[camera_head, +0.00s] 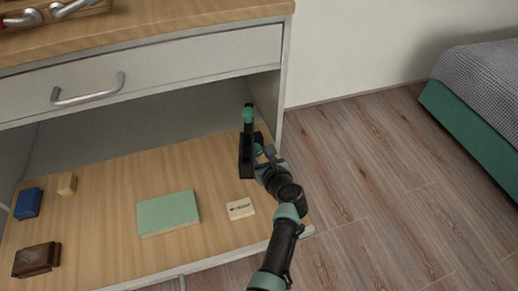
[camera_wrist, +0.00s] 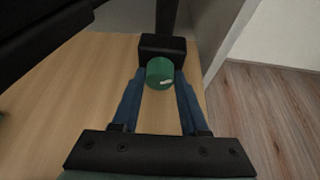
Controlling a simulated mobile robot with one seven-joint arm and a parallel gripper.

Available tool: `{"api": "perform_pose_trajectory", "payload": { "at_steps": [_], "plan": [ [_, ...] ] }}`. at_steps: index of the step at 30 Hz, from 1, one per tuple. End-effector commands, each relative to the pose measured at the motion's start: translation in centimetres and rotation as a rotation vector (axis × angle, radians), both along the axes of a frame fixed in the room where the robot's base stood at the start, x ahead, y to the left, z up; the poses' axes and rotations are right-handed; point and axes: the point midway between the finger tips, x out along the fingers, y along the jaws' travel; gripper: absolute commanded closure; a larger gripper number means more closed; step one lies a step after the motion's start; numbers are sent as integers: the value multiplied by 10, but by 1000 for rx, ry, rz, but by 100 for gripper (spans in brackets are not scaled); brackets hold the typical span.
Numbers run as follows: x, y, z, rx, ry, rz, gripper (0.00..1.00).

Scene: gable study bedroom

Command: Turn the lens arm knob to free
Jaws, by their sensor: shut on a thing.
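A green round knob (camera_wrist: 160,73) with a small pale mark sits in front of a black block (camera_wrist: 163,45) in the wrist view. A dark post (camera_wrist: 166,16) rises behind it. My gripper (camera_wrist: 160,82) has its two blue fingers on either side of the knob, shut on it. In the head view, a green part that looks like the knob (camera_head: 248,115) shows at the top of my black hand, near the right side panel of the desk. The hand hides most of the stand there. I cannot read which setting the mark points to.
On the wooden lower shelf (camera_head: 110,180) are a green block (camera_head: 168,213), a small lettered card (camera_head: 240,208), a blue block (camera_head: 28,203), a small wooden block (camera_head: 67,184) and a brown box (camera_head: 36,259). A drawer (camera_head: 190,58) is above.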

Motion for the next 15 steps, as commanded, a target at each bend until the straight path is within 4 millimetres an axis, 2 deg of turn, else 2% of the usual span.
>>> {"api": "perform_pose_trajectory", "payload": {
  "at_steps": [15],
  "plan": [
    [0,1,-1,-82,-27,1,100]
  ]
}}
